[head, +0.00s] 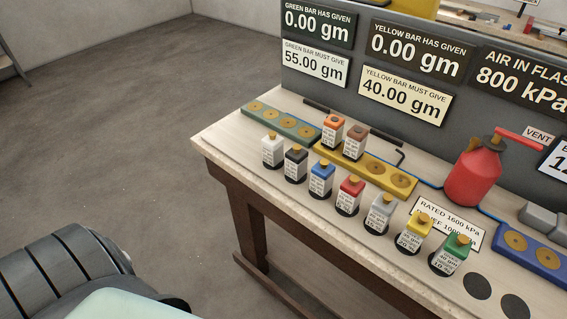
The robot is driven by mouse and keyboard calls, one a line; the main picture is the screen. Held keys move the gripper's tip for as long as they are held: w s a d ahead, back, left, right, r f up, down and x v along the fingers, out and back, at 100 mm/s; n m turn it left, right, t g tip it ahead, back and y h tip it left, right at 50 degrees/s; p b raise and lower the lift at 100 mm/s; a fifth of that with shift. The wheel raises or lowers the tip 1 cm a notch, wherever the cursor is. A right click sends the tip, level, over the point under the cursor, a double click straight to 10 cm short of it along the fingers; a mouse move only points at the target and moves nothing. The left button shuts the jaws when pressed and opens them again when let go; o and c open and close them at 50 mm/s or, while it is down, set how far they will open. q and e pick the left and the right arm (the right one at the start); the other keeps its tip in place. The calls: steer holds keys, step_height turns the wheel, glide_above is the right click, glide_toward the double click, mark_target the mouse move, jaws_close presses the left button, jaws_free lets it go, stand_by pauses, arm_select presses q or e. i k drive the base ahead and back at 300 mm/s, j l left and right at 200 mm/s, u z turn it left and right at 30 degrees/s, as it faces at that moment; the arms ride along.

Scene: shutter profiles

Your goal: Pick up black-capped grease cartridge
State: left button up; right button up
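The black-capped grease cartridge (295,164) stands upright in the front row on the workbench, second from the left. It has a black top with a small brass-coloured nub and a white printed label. A white-capped cartridge (272,150) stands to its left and a blue-capped cartridge (321,179) to its right. Neither of my grippers is in view.
Red, grey, yellow and green-capped cartridges continue the row rightward. Orange (332,131) and brown-capped (355,142) cartridges stand on the yellow bar (377,172) behind. A green bar (282,121) and a red flask (472,178) are also on the workbench (222,137).

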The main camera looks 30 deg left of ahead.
mark_target(296, 161)
steer(key=i+j+u, duration=0.1)
steer(key=u, duration=0.3)
steer(key=i+j+u, duration=0.1)
steer(key=u, duration=0.3)
steer(key=k+l, duration=0.2)
steer(key=l, duration=0.1)
